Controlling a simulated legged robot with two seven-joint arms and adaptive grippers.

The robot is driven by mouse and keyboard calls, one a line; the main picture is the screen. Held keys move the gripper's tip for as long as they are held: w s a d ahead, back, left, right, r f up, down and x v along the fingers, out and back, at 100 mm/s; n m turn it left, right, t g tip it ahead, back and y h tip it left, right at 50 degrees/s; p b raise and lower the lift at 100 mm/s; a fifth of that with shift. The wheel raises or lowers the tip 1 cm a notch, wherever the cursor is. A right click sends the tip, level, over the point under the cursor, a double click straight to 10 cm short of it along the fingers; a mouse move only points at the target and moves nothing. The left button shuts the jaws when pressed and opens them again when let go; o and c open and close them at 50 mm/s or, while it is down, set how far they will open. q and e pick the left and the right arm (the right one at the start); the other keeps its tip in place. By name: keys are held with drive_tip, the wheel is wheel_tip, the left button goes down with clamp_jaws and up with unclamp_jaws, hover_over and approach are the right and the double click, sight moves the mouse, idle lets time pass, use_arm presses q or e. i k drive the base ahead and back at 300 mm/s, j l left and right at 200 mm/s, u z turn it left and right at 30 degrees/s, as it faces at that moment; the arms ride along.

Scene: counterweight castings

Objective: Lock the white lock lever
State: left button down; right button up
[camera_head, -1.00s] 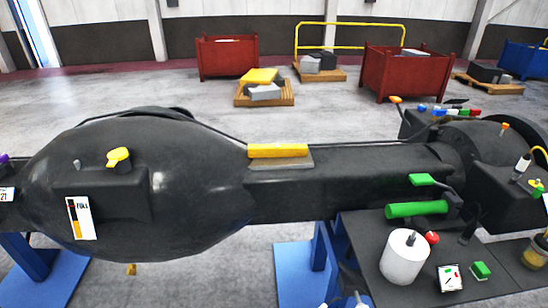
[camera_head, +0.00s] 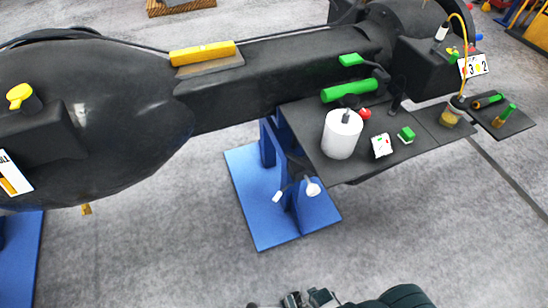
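A white rounded lever end (camera_head: 313,188) shows at the blue stand (camera_head: 275,215) under the dark casting. A smaller white-tipped lever (camera_head: 277,196) sits just to its left on the same stand. I cannot tell for sure which of the two is the lock lever, nor whether it is locked. My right gripper (camera_head: 308,299) is at the bottom edge, partly cut off, well in front of the stand and apart from both levers. Its fingers are too unclear to tell open from shut. My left gripper is not in view.
The dark casting (camera_head: 130,120) spans the view above the stand. The grey floor in front of the stand is clear.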

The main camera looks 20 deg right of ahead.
sight(275, 200)
drive_tip(key=i+j+z, duration=0.1)
drive_tip(key=j, duration=0.25)
drive_tip(key=i+j+z, duration=0.1)
drive_tip(key=i+j, duration=0.25)
drive_tip(key=z, duration=1.4)
